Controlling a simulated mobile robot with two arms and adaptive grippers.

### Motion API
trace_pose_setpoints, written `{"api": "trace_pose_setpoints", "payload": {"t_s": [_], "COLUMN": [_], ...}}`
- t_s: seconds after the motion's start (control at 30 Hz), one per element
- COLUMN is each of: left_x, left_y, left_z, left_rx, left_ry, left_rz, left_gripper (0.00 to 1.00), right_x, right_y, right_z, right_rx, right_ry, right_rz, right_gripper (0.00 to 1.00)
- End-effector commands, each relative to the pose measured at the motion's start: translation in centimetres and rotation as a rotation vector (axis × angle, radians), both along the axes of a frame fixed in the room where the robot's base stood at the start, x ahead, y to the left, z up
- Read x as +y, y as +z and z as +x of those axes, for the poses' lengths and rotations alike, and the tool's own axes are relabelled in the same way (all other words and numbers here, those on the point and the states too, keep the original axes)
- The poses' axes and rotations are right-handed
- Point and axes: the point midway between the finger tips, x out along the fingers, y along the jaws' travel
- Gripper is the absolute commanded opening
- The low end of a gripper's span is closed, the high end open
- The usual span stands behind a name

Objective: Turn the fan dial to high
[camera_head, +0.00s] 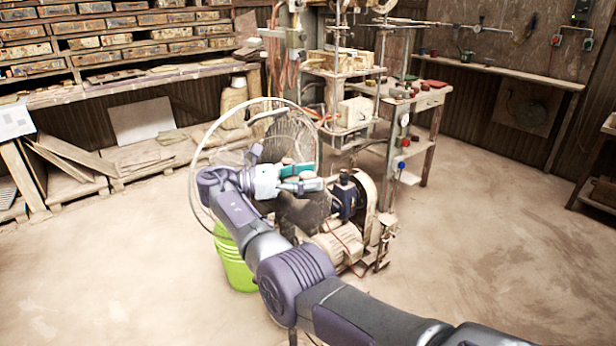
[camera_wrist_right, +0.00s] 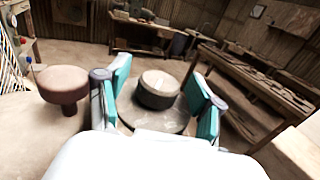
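A large round hoop, which looks like the fan's cage (camera_head: 193,160), stands around and behind my right gripper in the head view. My right gripper (camera_head: 313,177) is in front of it, its teal-padded fingers apart and pointing right. In the right wrist view a short round knob with a pale top and dark side, which looks like the fan dial (camera_wrist_right: 158,90), sits on a round grey plate (camera_wrist_right: 150,118). It shows between the two spread fingers, with gaps on both sides. Whether the fingers are level with it I cannot tell. The dial is not discernible in the head view. My left gripper is out of view.
A brown mushroom-shaped knob (camera_wrist_right: 62,86) stands left of the fingers in the right wrist view. In the head view, a motor unit (camera_head: 340,242) and a green bucket (camera_head: 235,265) are close to my arm. The press (camera_head: 350,85) stands behind. Floor is clear at both sides.

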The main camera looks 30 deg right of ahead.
Motion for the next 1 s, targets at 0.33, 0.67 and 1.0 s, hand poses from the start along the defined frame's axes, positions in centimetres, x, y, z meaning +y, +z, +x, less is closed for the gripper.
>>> {"api": "trace_pose_setpoints", "payload": {"t_s": [0.33,0.67,1.0], "left_x": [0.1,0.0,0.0], "left_y": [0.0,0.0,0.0], "left_z": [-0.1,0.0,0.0], "left_rx": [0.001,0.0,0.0], "left_ry": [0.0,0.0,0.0], "left_rz": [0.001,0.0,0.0], "left_gripper": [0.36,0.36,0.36], "right_x": [0.0,0.0,0.0], "right_y": [1.7,7.9,10.0], "right_z": [0.0,0.0,0.0], "right_rx": [-0.007,-0.004,0.0], "right_ry": [0.0,0.0,0.0], "right_rz": [-0.003,-0.001,0.0], "right_gripper": [0.66,0.66,0.66]}}
